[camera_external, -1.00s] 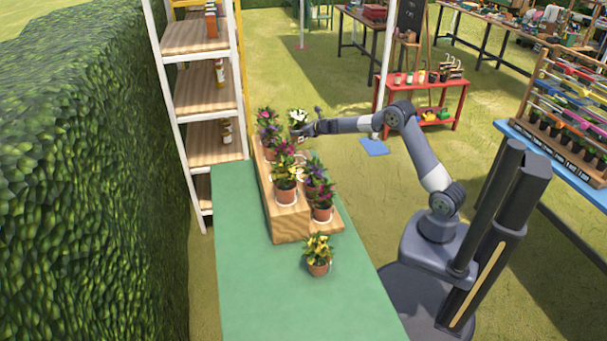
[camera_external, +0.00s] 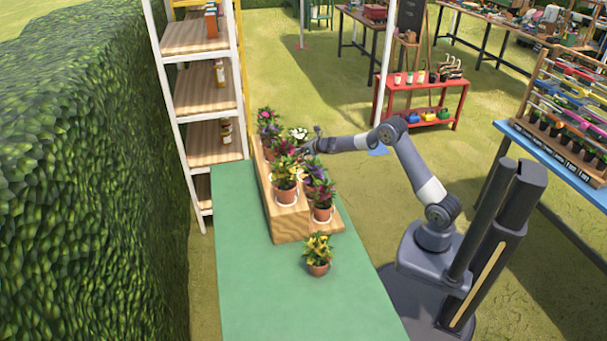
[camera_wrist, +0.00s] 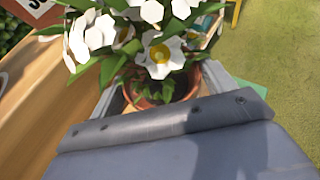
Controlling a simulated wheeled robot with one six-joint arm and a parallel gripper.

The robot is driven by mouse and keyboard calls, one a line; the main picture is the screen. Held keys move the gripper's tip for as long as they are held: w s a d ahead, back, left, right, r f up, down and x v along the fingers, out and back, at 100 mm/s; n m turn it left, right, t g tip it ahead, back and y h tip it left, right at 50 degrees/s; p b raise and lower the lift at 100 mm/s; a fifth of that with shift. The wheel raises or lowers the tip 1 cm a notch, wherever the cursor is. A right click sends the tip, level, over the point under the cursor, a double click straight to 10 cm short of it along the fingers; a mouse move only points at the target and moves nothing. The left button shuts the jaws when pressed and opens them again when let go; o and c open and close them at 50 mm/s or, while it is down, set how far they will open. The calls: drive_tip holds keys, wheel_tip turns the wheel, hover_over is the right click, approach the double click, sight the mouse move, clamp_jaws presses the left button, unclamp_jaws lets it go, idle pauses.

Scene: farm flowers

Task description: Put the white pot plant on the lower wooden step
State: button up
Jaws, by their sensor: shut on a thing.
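The white pot plant, with white flowers and a terracotta pot, shows at the far end of the stepped stand in the external view (camera_external: 299,134). It fills the top of the wrist view (camera_wrist: 160,55), its pot (camera_wrist: 170,88) between the two fingers. My gripper (camera_external: 306,150) is shut on that pot; it also shows in the wrist view (camera_wrist: 165,92). The wooden step stand (camera_external: 290,226) has a higher step on the left and a lower step (camera_external: 326,227) on the right. The plant is over or on the lower side; whether its pot touches the step is hidden.
Purple-flowered (camera_external: 318,170) and red-flowered (camera_external: 323,197) plants stand on the lower step near my gripper. A yellow-flowered plant (camera_external: 286,170) and others stand on the upper step. Another yellow plant (camera_external: 318,250) stands on the green table (camera_external: 265,290), whose front is otherwise clear.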

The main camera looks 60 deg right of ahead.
drive_tip(key=shift+f, duration=0.3)
drive_tip(key=o, duration=1.7)
drive_tip(key=shift+r, duration=0.1)
drive_tip(key=b+v, duration=0.3)
drive_tip(key=v, duration=0.9)
